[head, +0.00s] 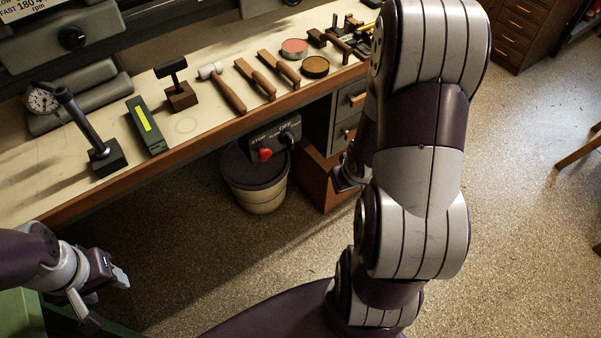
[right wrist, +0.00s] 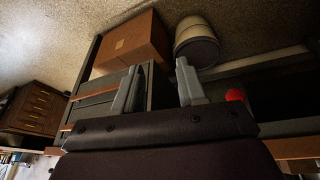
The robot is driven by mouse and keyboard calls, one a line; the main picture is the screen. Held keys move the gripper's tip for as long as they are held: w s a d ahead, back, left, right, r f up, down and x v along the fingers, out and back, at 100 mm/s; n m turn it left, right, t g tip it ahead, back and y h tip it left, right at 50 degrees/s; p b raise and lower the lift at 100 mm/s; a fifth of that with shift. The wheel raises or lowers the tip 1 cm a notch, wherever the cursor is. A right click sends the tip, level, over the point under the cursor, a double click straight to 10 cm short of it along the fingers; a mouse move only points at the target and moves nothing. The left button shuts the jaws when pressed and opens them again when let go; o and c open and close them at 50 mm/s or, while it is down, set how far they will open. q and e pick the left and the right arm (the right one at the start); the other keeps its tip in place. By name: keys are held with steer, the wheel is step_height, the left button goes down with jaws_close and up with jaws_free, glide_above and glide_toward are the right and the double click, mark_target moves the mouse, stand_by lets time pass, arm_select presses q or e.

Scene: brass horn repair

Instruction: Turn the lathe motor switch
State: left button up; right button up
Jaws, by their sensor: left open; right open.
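The lathe motor switch is a dark box (head: 272,138) under the bench's front edge. It has a red button (head: 264,155) on its lower left and a black knob (head: 287,138) on its right. In the right wrist view the red button (right wrist: 235,95) shows just right of the fingers; the knob cannot be made out there. My right gripper (right wrist: 158,82) is open with nothing between its fingers. In the head view it is mostly hidden behind my right arm, right of the switch. My left gripper (head: 121,277) is open and empty at the lower left, away from the switch.
The workbench (head: 215,122) carries a mallet (head: 228,92), a green box (head: 147,125) and several other tools. A bin (head: 254,180) stands under the switch. Drawers (head: 347,100) and a brown box (head: 318,180) stand right of it. Open floor lies in front.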

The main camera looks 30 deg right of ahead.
step_height(320, 180, down, 12)
steer(key=w+d+t+b, duration=0.1)
steer(key=d+t+b, duration=0.1)
steer(key=b, duration=0.4)
steer(key=n+t+y+b, duration=0.3)
steer(key=t+b, duration=0.3)
steer(key=t, duration=0.6)
glide_toward(293, 145)
steer(key=w+b, duration=0.1)
steer(key=w, duration=0.4)
steer(key=w+b, duration=0.1)
steer(key=w, duration=0.2)
steer(key=shift+w+a+f+b, duration=0.1)
steer(key=shift+w+a+b, duration=0.2)
steer(key=shift+w, duration=0.05)
arm_select(q)
step_height(293, 145, down, 20)
steer(key=shift+r, duration=0.25)
arm_select(e)
steer(key=shift+c, duration=0.3)
jaws_close()
